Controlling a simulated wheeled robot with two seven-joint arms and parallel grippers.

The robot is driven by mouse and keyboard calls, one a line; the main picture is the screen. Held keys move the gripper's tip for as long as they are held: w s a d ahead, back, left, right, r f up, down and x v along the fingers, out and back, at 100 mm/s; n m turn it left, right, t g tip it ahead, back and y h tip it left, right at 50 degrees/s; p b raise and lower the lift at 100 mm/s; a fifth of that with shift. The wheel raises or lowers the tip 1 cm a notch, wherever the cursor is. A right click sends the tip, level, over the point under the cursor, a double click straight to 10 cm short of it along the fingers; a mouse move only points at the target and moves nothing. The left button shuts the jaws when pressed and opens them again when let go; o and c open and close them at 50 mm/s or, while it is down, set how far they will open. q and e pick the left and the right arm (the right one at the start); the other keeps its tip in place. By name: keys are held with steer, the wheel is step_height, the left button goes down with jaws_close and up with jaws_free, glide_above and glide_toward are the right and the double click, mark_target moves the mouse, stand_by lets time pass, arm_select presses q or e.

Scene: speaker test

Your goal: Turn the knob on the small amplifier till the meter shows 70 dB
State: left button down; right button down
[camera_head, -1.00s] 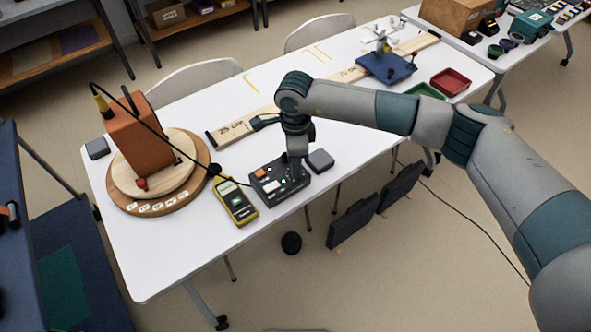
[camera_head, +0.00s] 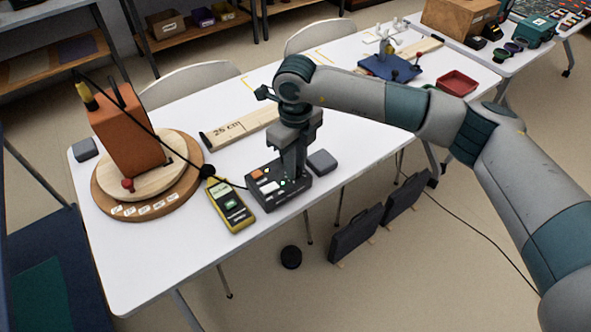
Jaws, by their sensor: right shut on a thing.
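The small amplifier (camera_head: 270,203) is a dark box with an orange button and white patches on top, near the front edge of the white table. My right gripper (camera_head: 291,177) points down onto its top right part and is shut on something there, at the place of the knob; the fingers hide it. The yellow meter (camera_head: 231,206) lies face up just left of the amplifier. Its display is lit green, but the reading is too small to make out. My left gripper is not in view.
An orange speaker box (camera_head: 128,135) stands on a round wooden turntable (camera_head: 100,190) at the left. A black cable and a microphone-like tip (camera_head: 206,171) reach toward the meter. A grey block (camera_head: 322,162) sits right of the amplifier. A wooden ruler plank (camera_head: 238,127) lies behind.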

steer(key=m+b, duration=0.2)
steer(key=m, duration=0.1)
steer(key=shift+m, duration=0.4)
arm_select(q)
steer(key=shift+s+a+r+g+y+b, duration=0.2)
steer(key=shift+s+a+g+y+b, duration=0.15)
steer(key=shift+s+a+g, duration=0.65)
arm_select(e)
steer(key=shift+r+m, duration=0.1)
steer(key=shift+m, duration=0.5)
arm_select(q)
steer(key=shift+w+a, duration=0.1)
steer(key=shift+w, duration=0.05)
arm_select(e)
steer(key=c, duration=1.6)
jaws_free()
steer(key=shift+c, duration=0.2)
